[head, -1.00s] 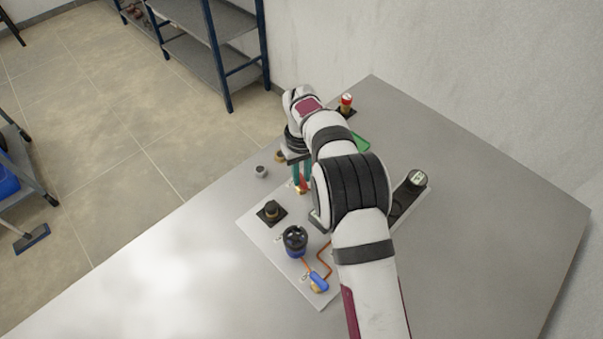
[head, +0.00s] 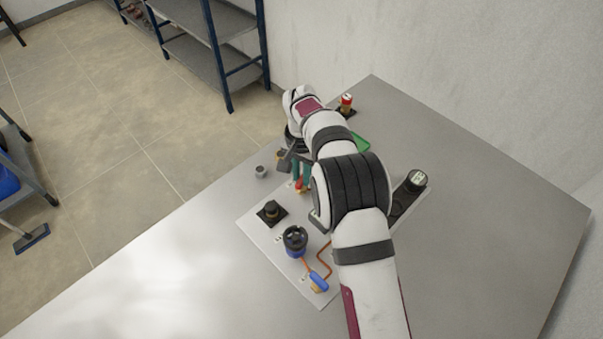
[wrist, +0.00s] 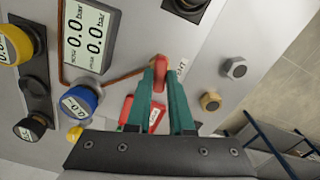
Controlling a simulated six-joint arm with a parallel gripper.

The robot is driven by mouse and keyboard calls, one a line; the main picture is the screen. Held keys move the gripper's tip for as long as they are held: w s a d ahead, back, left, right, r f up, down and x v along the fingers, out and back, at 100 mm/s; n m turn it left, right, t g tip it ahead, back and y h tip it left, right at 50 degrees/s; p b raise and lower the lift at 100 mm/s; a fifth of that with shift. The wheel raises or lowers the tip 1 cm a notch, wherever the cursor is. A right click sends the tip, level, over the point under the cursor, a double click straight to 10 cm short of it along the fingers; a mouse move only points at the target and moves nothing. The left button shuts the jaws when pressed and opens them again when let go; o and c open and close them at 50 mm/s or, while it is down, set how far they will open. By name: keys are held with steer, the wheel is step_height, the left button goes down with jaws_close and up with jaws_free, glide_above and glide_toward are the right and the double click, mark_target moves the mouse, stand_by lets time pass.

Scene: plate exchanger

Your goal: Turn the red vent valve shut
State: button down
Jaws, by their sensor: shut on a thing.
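The red vent valve handle (wrist: 159,73) shows in the wrist view between the tips of my gripper's green fingers. A white label (wrist: 182,67) stands beside it, partly legible. My gripper (wrist: 160,82) is shut on the red handle. In the head view the green fingers of my gripper (head: 302,182) reach down to the panel, with a bit of red (head: 301,188) at their tips. The fingers hide much of the handle, so I cannot tell its exact angle. Another red part with a white label (wrist: 152,118) shows behind and between the fingers.
A grey nut (wrist: 235,68) and a brass nut (wrist: 210,100) lie to the right. The table's right side is clear.

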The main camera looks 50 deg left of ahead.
steer(key=shift+m, duration=1.6)
steer(key=c, duration=0.8)
jaws_free()
steer(key=shift+r, duration=0.1)
step_height(320, 180, up, 16)
